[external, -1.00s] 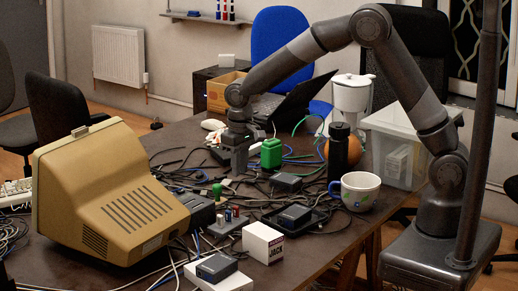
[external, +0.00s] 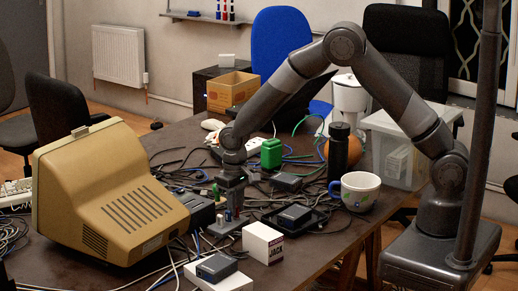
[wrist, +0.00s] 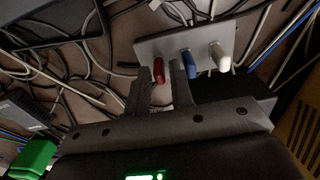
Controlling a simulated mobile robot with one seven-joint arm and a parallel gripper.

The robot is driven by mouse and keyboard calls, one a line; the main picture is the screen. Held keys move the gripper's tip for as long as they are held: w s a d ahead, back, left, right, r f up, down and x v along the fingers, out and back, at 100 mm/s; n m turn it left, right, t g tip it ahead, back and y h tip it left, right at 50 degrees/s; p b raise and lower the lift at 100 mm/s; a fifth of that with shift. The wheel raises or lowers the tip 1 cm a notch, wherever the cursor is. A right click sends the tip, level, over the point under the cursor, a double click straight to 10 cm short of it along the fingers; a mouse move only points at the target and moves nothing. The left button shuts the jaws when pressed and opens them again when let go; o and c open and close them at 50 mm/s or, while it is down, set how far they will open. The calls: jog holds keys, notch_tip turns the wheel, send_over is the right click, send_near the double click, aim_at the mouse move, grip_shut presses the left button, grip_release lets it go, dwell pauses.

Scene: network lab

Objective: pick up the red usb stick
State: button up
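The red usb stick (wrist: 158,70) stands in a light grey holder (wrist: 205,38) in the wrist view, at the left end of a row. A blue stick (wrist: 190,62) and a white stick (wrist: 220,57) stand to its right. My gripper (wrist: 160,76) is open, with one finger on each side of the red stick. The right finger reaches between the red and blue sticks. I cannot tell whether either finger touches the red stick.
A beige monitor (external: 110,195) stands to the left. A white box (external: 263,243) and a small dark device (external: 216,267) lie in front. A mug (external: 360,191) and a black bottle (external: 338,150) stand to the right. Loose cables cover much of the table around the holder.

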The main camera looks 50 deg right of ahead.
jog(key=shift+f, duration=0.7)
jog(key=shift+c, duration=0.2)
grip_shut()
jog(key=shift+r, duration=0.15)
